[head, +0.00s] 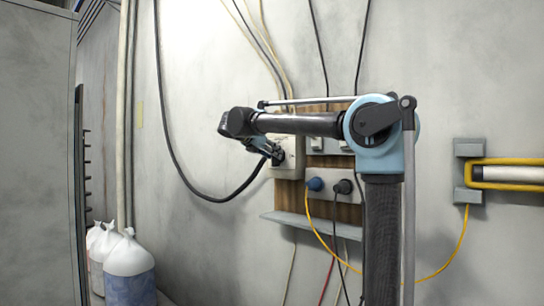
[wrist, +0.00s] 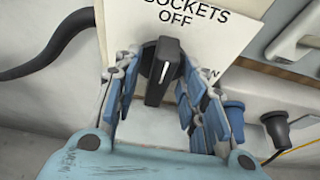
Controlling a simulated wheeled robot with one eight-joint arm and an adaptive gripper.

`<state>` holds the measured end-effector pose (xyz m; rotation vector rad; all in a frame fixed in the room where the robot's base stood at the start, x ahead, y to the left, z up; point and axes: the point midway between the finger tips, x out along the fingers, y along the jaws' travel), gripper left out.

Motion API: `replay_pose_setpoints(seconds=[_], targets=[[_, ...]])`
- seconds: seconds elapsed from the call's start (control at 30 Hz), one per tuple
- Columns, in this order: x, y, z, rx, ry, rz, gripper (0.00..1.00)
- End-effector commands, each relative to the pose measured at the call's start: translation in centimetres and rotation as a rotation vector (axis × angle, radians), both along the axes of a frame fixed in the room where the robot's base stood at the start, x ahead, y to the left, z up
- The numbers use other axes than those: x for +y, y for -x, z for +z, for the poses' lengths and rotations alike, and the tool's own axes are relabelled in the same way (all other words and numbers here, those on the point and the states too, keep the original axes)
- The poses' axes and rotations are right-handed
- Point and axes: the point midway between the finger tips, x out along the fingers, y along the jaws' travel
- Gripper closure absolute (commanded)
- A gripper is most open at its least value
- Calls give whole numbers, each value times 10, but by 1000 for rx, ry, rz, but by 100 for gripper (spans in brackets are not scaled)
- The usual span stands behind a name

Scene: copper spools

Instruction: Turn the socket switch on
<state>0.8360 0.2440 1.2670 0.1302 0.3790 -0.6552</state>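The socket switch is a black rotary knob (wrist: 163,68) on a white box (head: 292,146). In the wrist view the box's label (wrist: 205,22) reads "SOCKETS OFF" above the knob, and part of "ON" shows to its right. The knob's grip bar points down in that view, slightly to the left. My gripper (wrist: 160,88) is open, its two blue-padded fingers on either side of the knob, with gaps visible between pads and knob. In the head view my gripper (head: 275,153) is at the front of the box, and it hides most of the knob.
A blue plug (head: 315,184) and a black plug (head: 343,187) sit on the wooden board below right of the box. A grey shelf (head: 290,222) juts out below. A thick black cable (head: 180,165) loops at the left. White sacks (head: 128,257) stand on the floor.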

Motion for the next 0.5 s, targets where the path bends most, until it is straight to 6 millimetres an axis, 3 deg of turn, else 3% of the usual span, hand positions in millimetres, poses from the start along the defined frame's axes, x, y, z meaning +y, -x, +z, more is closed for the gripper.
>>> replay_pose_setpoints(seconds=[0.23,0.4,0.5], targets=[[0,0,0,0,0,0,62],[0,0,0,0,0,0,100],[1,0,0,0,0,1,100]])
